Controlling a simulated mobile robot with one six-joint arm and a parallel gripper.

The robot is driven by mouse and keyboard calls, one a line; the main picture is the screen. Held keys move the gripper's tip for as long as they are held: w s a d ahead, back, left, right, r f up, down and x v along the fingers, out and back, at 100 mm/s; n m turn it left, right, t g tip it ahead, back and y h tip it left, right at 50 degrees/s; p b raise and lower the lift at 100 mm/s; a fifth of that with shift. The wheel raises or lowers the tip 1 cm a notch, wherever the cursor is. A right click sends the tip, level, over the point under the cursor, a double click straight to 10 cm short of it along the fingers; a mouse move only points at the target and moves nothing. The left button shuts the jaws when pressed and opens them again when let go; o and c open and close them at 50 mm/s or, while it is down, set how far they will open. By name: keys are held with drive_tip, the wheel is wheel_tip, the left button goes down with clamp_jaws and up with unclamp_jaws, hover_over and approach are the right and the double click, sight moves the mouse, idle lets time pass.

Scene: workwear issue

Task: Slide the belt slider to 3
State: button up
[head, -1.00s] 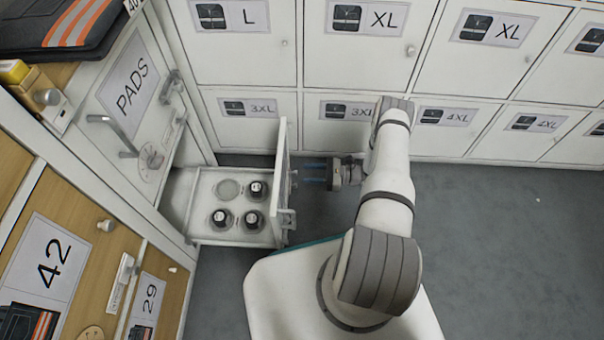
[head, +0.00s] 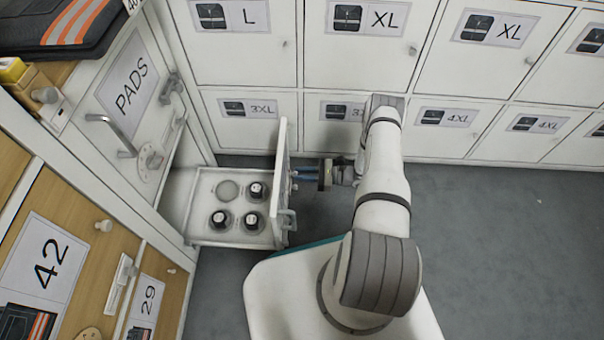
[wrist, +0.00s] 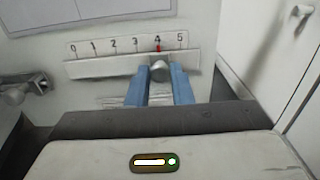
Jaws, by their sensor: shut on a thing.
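The belt slider (wrist: 159,68) is a grey knob on a pale track (wrist: 100,67) with a scale from 0 to 5 above it, seen in the wrist view. Its red pointer stands at 4. My gripper (wrist: 161,76) has its blue fingertips on either side of the knob, shut on it. In the head view, my gripper (head: 304,172) reaches left to the front of the pulled-out drawer (head: 283,180). The slider itself is hidden there because the front panel is seen nearly edge-on.
The open drawer holds several dark round items in a white tray (head: 203,180). A handle (wrist: 22,90) sticks out left of the scale in the wrist view. White lockers (head: 245,50) stand behind. Grey floor (head: 500,240) is clear to the right.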

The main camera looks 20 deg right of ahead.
clamp_jaws()
drive_tip(key=shift+s+a+p, duration=0.15)
drive_tip(key=shift+s+a, duration=0.1)
drive_tip(key=shift+s, duration=0.4)
drive_tip(key=shift+s+a+p, duration=0.15)
drive_tip(key=shift+s+a, duration=0.05)
drive_tip(key=shift+s, duration=0.4)
drive_tip(key=o, duration=0.8)
unclamp_jaws()
drive_tip(key=p+v, duration=0.1)
drive_tip(key=v, duration=0.7)
drive_tip(key=shift+p, duration=0.3)
